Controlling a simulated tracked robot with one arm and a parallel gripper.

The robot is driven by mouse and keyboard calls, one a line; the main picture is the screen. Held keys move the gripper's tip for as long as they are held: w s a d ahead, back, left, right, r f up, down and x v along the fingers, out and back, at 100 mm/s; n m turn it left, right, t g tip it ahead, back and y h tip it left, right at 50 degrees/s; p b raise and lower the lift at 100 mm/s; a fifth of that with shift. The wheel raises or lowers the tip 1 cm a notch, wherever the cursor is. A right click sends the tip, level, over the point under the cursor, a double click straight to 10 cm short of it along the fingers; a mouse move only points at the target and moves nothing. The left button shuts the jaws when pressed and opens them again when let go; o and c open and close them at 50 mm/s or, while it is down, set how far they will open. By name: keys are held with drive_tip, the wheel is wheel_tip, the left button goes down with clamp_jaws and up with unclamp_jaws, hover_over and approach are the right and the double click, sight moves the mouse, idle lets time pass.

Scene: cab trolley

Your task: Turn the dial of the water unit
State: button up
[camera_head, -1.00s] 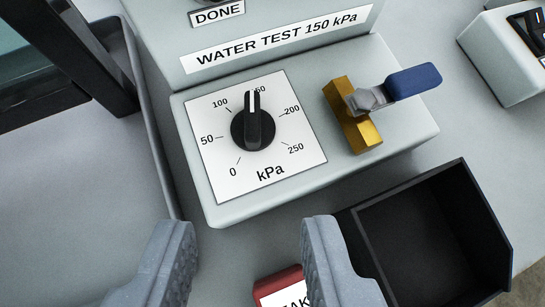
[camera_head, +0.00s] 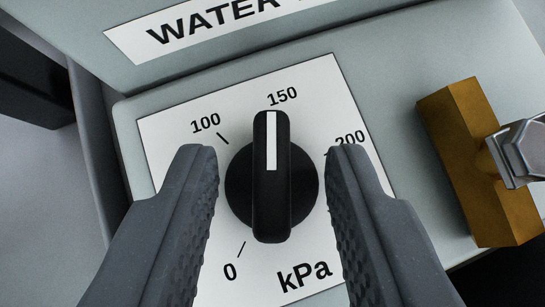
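The black dial (camera_head: 271,185) sits on the white kPa plate (camera_head: 205,275) of the grey-green water unit (camera_head: 390,40). Its white line points up, close to the 150 mark. The plate shows 0, 100, 150 and 200; the 50 mark is hidden behind my left finger. My gripper (camera_head: 273,165) is open, with one finger on each side of the dial. There is a visible gap between each fingertip and the dial. I cannot tell how far the fingertips are above the plate.
A brass valve body (camera_head: 475,165) with a metal nut (camera_head: 520,152) stands to the right of the plate. A label reading "WATER" (camera_head: 210,25) is on the raised part above. A dark upright part (camera_head: 35,85) is at the far left.

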clamp_jaws()
drive_tip(key=shift+d, duration=0.15)
drive_tip(key=shift+p, duration=0.4)
drive_tip(key=shift+a+r+m+p, duration=0.2)
drive_tip(key=shift+m+p, duration=0.1)
drive_tip(key=shift+p, duration=0.5)
